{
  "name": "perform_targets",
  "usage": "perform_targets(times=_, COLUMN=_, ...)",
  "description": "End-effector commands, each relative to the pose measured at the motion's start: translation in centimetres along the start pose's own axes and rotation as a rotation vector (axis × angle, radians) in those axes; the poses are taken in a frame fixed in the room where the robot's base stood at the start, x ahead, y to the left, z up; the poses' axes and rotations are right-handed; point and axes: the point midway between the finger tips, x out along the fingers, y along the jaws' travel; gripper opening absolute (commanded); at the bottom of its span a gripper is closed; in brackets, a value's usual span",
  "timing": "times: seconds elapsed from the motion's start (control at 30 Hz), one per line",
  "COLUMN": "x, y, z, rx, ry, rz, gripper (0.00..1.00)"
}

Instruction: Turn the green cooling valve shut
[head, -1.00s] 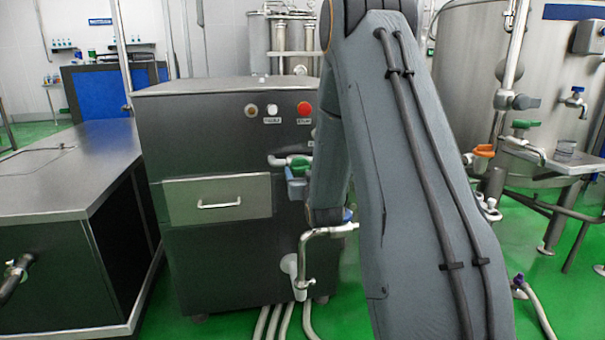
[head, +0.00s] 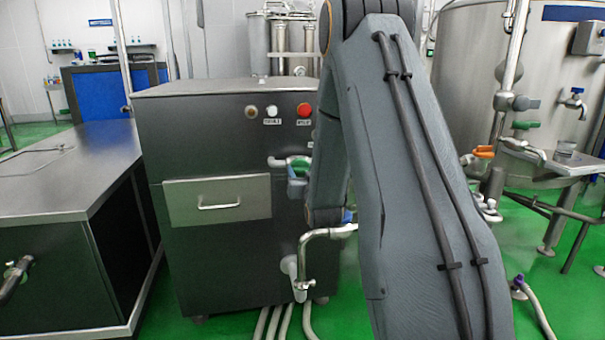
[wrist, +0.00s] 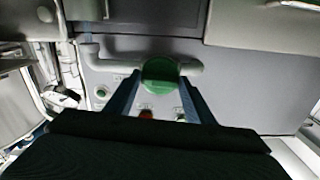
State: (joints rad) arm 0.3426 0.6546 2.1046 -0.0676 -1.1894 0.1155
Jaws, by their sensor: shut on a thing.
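The green cooling valve (head: 300,159) sits on a pale pipe at the front of the dark steel cabinet. In the wrist view its green handle (wrist: 161,72) shows as a rounded piece in front of the pipe. My gripper (wrist: 161,80) has a blue finger on each side of the handle and is shut on it. In the head view my gripper (head: 297,182) is at the valve, just below the green part. My arm partly hides the cabinet to the right, and the handle's exact angle is hard to read.
The cabinet (head: 215,255) has a drawer (head: 218,199) left of the valve and a red button (head: 304,110) above. A bent steel pipe (head: 322,233) stands out below my gripper. An orange-handled valve (head: 484,152) and a tank (head: 470,60) stand right of my arm.

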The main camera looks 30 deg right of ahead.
Motion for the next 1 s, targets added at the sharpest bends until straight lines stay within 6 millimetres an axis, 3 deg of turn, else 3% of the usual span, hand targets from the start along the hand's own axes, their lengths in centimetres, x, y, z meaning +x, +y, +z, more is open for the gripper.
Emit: perform_targets(times=1.0, x=-0.03, y=-0.01, z=-0.05, rx=0.921, ry=-0.001, rz=0.0, gripper=0.26)
